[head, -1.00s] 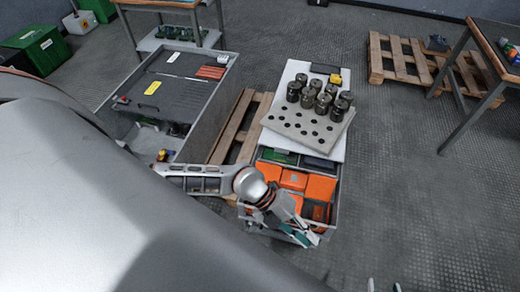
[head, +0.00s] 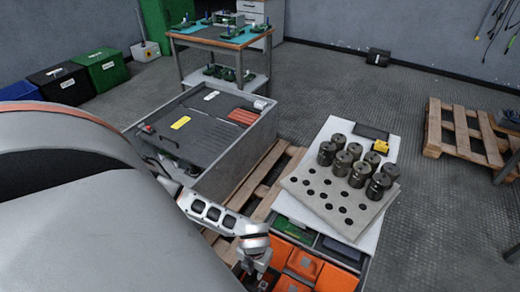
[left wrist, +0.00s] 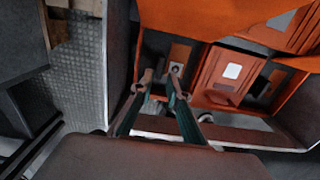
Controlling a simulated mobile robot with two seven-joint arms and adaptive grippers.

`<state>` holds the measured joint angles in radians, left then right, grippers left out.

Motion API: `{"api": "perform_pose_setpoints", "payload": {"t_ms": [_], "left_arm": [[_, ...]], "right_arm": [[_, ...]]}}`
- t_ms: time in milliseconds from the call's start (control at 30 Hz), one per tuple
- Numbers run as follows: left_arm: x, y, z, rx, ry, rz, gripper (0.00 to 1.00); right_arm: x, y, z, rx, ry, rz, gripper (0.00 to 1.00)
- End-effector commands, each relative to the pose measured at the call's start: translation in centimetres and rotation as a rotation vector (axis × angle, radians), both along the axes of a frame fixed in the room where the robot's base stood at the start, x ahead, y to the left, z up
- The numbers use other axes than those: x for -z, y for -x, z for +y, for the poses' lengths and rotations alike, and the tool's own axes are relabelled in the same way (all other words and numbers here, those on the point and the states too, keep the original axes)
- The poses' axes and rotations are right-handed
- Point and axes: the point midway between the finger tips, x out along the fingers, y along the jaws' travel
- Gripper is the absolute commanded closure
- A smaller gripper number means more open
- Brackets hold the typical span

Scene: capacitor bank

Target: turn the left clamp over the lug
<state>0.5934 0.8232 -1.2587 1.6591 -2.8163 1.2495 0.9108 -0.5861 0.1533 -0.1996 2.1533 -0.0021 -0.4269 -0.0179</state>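I cannot make out the left clamp or its lug for certain in either view. Small green fixtures (head: 232,29) with upright parts stand on the far worktable, too small to read. My left gripper (head: 254,268) is low in the head view, at the left side of the crate with orange boxes. In the left wrist view its two fingers (left wrist: 160,77) are apart, with a gap between the tips and nothing clearly held. They point into the crate, near the orange boxes (left wrist: 222,75). My right gripper is not in view.
A grey cabinet (head: 205,150) with labels on top stands left of a wooden pallet (head: 275,190). Dark cylinders (head: 327,153) stand on a pale holed plate (head: 318,208) over the crate. Another pallet (head: 462,145) lies at right. The floor between is clear.

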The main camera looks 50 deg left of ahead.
Motion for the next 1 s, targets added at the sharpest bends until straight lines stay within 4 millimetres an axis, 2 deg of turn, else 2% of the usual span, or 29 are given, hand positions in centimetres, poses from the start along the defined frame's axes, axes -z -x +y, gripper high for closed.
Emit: {"api": "perform_pose_setpoints", "payload": {"t_ms": [33,100,333,700,767,1000], "left_arm": [[1.5,0.5,0.0,-0.001,-0.001,0.011,0.84],[2.6,0.5,-0.1,0.0,0.0,0.01,0.84],[5.0,0.4,-0.1,0.0,0.0,0.007,0.84],[5.3,0.1,-0.1,0.0,0.002,0.002,0.84],[5.3,0.1,-0.1,0.001,0.002,0.002,1.0],[5.3,0.1,-0.1,0.002,0.002,0.002,1.0]], "right_arm": [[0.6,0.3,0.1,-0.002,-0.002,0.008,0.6],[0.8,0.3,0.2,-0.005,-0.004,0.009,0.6],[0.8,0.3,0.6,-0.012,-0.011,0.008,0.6],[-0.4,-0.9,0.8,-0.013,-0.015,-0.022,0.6],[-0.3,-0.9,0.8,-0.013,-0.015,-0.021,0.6],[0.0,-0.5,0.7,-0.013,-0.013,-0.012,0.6]]}}
